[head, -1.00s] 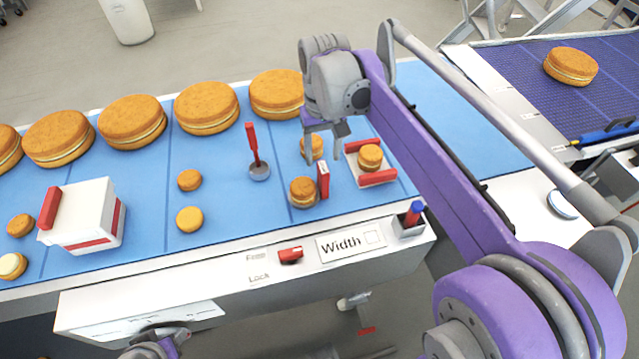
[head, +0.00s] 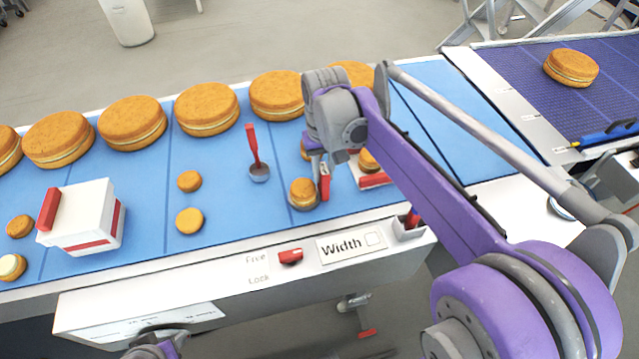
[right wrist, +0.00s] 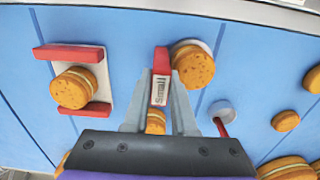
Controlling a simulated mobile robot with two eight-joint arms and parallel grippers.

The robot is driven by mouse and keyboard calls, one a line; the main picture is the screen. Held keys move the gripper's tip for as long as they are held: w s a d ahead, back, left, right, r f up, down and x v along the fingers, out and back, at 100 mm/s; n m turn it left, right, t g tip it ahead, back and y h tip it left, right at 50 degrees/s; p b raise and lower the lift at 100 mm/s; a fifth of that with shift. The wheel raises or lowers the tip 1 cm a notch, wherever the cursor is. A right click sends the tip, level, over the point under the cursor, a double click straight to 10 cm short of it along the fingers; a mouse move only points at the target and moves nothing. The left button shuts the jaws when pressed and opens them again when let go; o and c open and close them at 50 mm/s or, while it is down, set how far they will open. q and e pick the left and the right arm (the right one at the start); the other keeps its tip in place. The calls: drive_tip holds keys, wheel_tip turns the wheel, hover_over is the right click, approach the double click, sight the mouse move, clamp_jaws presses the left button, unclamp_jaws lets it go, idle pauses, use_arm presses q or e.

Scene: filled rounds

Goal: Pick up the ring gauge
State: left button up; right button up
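The ring gauge is a pale ring around the base of a small orange round (head: 303,190), with an upright red handle (head: 325,183) at its right side. In the right wrist view the handle (right wrist: 160,79) carries the word "Small", and the pale ring (right wrist: 178,45) edges the round. My right gripper (head: 321,166) is down at the handle, its fingers on either side of it. The fingertips look close to the handle, but whether they press on it cannot be told. My left gripper is not in view.
A white block with red jaws (right wrist: 96,108) holding a small round stands beside the handle. A red-handled grey tool (head: 258,172) stands on the other side. Large rounds (head: 207,109) line the back of the blue belt (head: 222,230). A white box (head: 85,212) stands left.

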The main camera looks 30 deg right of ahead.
clamp_jaws()
drive_tip(key=shift+r+p, duration=0.35)
drive_tip(key=shift+r, duration=0.2)
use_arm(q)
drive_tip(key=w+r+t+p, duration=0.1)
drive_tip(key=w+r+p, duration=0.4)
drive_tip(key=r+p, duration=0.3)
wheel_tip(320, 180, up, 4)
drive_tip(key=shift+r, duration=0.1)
use_arm(e)
wheel_tip(320, 180, up, 17)
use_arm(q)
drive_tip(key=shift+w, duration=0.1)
use_arm(e)
drive_tip(key=shift+f, duration=0.2)
